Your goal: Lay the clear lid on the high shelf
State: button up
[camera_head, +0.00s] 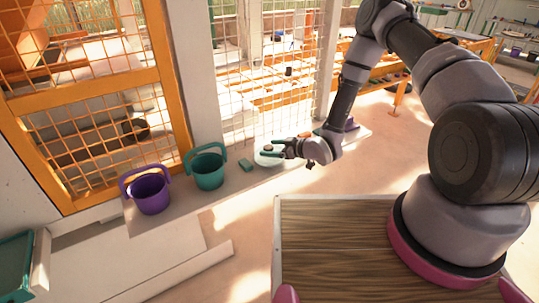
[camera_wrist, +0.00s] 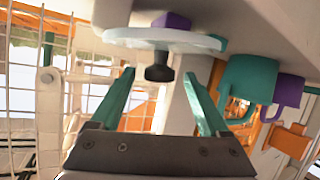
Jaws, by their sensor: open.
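The clear lid (camera_head: 266,160) is a pale see-through disc on the low ledge along the mesh wall, partly hidden by my gripper in the head view. In the wrist view the lid (camera_wrist: 190,41) lies beyond my fingertips, its dark knob (camera_wrist: 159,72) pointing toward me. My gripper (camera_head: 272,149) is open, with green fingers. In the wrist view the open fingers (camera_wrist: 159,68) stand on either side of the knob, with gaps visible on both sides. I cannot pick out a high shelf with certainty.
A teal bucket (camera_head: 208,172) and a purple bucket (camera_head: 150,194) stand on the ledge (camera_head: 178,207) left of the lid. A small green block (camera_head: 246,165) lies close beside the lid. The mesh wall (camera_head: 262,100) rises behind. Open floor (camera_head: 390,150) lies to the right.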

aim_at(265, 147)
jog(key=x, duration=0.4)
jog(key=shift+w+a, duration=0.2)
jog(key=shift+a, duration=0.05)
jog(key=shift+c, duration=0.3)
grip_shut()
